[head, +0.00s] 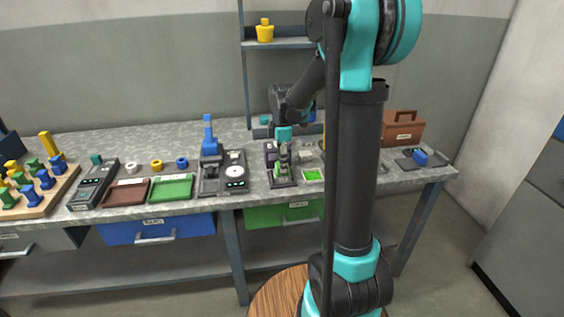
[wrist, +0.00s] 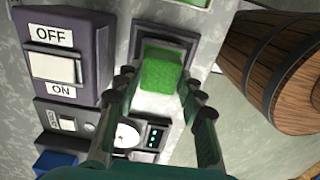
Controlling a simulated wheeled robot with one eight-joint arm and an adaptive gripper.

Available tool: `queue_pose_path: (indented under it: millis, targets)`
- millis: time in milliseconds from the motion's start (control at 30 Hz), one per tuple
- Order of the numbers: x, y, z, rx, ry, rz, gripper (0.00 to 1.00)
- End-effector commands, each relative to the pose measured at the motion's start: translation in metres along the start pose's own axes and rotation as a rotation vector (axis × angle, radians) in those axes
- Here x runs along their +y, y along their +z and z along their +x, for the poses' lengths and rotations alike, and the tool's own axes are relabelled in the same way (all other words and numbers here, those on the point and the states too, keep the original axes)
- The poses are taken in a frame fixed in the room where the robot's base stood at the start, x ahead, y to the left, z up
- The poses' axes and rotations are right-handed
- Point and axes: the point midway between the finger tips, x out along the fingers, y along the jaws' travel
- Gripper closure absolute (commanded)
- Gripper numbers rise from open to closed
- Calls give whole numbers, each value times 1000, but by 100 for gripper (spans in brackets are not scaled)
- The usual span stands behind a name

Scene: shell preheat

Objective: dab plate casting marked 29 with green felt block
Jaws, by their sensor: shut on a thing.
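My gripper (wrist: 155,90) is shut on the green felt block (wrist: 163,70), which shows between its fingertips in the wrist view. A pale grey surface shows just below the green face. The block is over a dark-framed station, and I cannot tell whether it touches anything there. In the head view my gripper (head: 283,158) is low over the dark station (head: 283,182) at the middle of the bench, and the block is too small to make out clearly. I cannot read a mark 29 on any part, so I cannot tell which thing is the plate casting.
An OFF/ON switch box (wrist: 66,55) stands close left of my gripper in the wrist view. A wooden barrel (wrist: 275,65) is at right.

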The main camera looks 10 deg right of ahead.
Motion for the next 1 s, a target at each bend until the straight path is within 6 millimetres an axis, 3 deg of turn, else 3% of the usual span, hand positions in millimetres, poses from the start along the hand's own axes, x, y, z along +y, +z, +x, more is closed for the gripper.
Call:
queue_pose_path:
  millis: [267, 1000]
  targets:
    - [-1, 0, -5, 0, -1, 0, 84]
    - [0, 0, -59, 0, 0, 0, 84]
